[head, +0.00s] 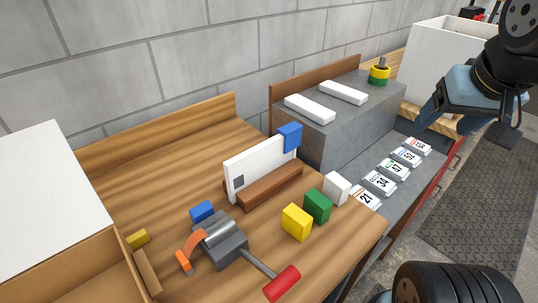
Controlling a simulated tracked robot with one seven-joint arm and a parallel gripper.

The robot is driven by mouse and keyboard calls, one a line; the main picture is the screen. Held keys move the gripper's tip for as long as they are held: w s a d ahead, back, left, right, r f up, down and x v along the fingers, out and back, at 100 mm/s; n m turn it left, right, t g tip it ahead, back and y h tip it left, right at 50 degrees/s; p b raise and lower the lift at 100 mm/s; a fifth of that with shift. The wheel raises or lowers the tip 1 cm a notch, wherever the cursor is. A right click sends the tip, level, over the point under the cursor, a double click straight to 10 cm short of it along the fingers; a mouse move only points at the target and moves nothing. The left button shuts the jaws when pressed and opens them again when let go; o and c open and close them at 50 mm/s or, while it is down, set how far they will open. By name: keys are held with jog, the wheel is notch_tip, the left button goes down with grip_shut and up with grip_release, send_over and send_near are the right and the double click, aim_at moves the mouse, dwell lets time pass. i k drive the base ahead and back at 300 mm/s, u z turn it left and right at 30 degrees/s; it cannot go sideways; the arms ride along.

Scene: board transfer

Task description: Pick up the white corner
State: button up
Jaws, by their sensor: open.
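The white corner (336,188) is a small white block standing on the wooden table, near its right edge. It is just right of a green block (317,206) and a yellow block (297,222). A white board (258,167) stands upright in a brown wooden holder (262,192), with a blue corner (290,137) on its upper right end. My gripper (431,116) is at the upper right, over the grey shelf side, well apart from the white corner. It is open, with nothing visible in it; its fingers are partly hidden by its own body.
A grey clamp (222,240) with a red handle (282,283) sits at the table's front. A blue block (202,211) lies behind it. A grey raised block (345,125) bears two white bars. Numbered white pieces (397,168) line the grey shelf. A cardboard box (60,250) is left.

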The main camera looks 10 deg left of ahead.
aim_at(335, 187)
jog(key=u, duration=0.8)
jog(key=k, duration=1.25)
jog(key=z, duration=0.85)
jog(key=i, duration=1)
